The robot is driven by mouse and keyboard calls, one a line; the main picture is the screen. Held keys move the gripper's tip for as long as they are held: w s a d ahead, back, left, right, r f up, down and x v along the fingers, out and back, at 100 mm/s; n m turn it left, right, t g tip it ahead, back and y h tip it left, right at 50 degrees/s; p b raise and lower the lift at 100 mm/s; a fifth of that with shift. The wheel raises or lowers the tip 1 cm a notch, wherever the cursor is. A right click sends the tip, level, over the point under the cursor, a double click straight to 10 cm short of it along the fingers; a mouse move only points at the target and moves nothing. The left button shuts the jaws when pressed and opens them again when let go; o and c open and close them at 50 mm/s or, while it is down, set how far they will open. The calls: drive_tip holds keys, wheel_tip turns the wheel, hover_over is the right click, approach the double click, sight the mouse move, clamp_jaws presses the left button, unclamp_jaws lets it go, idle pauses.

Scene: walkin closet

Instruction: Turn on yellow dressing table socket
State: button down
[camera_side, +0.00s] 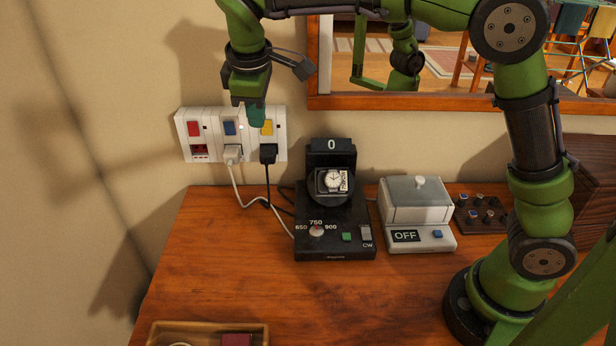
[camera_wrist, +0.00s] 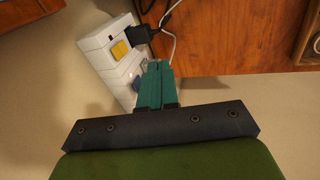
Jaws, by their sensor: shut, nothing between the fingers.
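A white socket panel (camera_side: 181,128) is on the wall above the dressing table, with a red, a blue and a yellow switch in a row. The yellow switch (camera_side: 267,127) is at the right end, with a black plug (camera_side: 268,153) below it. In the wrist view the yellow switch (camera_wrist: 120,50) shows next to the black plug (camera_wrist: 140,36). My gripper (camera_side: 256,118) is shut and empty, its teal fingertips in front of the panel near the yellow and blue switches. In the wrist view the fingertips (camera_wrist: 157,66) partly cover the blue switch area. I cannot tell whether they touch the panel.
A black watch winder (camera_side: 333,222) with a watch stands on the wooden dressing table (camera_side: 225,285). A white box marked OFF (camera_side: 418,216) is right of it. A mirror frame (camera_side: 400,102) is on the wall above. A white plug (camera_side: 232,153) and cords hang below the panel.

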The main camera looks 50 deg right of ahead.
sight(267, 128)
drive_tip(key=shift+w+d+r+n, duration=0.1)
drive_tip(key=shift+d+r+n, duration=0.15)
drive_tip(key=shift+r, duration=0.3)
drive_tip(key=shift+w+d+r+n, duration=0.1)
drive_tip(key=shift+d+r+n, duration=0.05)
drive_tip(key=shift+r+n, duration=0.3)
drive_tip(key=shift+w+d+f, duration=0.85)
drive_tip(key=shift+f, duration=0.8)
drive_tip(key=shift+w+d+f, duration=0.8)
drive_tip(key=shift+d+f, duration=0.05)
drive_tip(key=shift+f, duration=0.8)
drive_tip(key=shift+w+d+f, duration=0.85)
drive_tip(key=shift+f, duration=0.8)
